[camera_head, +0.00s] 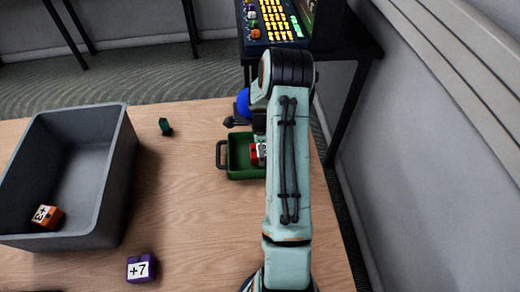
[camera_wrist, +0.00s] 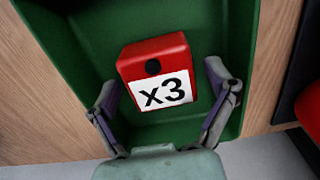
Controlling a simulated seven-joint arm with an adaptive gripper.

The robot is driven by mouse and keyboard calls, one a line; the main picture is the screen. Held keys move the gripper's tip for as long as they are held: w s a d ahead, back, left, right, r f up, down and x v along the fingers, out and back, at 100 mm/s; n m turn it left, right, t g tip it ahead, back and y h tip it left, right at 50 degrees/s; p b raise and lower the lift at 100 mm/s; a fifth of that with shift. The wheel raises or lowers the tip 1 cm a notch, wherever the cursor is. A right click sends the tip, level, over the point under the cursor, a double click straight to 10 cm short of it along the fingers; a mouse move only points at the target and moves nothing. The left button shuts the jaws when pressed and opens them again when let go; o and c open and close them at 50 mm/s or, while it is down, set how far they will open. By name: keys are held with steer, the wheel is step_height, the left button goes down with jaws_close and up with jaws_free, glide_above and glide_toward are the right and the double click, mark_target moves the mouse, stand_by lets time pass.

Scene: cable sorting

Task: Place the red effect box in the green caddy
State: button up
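The red effect box (camera_head: 254,154), with a white "x3" label and a black dot, is inside the green caddy (camera_head: 242,174). In the head view my arm hides part of both. The wrist view shows the red box (camera_wrist: 150,55) within the walls of the green caddy (camera_wrist: 228,28), apparently on its floor. My gripper (camera_wrist: 161,86) is open over the caddy, its two fingers spread to either side of the box. A gap shows between the right finger and the box; the left finger is close to the box's edge.
A grey bin (camera_head: 117,185) stands at the left with an orange "+3" box (camera_head: 47,216) in it. A purple "+7" box (camera_head: 141,268) lies at the front. A small dark green object (camera_head: 165,126) stands behind. The wooden table (camera_head: 180,200) is clear between bin and caddy.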

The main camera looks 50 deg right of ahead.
step_height(320, 180, up, 12)
steer(key=w+a+r+n, duration=0.1)
steer(key=a+r+n, duration=0.55)
steer(key=a, duration=0.35)
steer(key=s+a+r+n, duration=0.3)
steer(key=s+a+n, duration=0.1)
steer(key=a+n, duration=0.35)
steer(key=s+a+r+n, duration=0.2)
steer(key=s+a+n, duration=0.3)
steer(key=a, duration=0.4)
steer(key=s+a+n, duration=0.5)
steer(key=s+n, duration=0.2)
steer(key=n, duration=0.2)
steer(key=shift+s+a+f+y, duration=0.2)
steer(key=shift+f+y, duration=0.05)
steer(key=shift+y, duration=0.15)
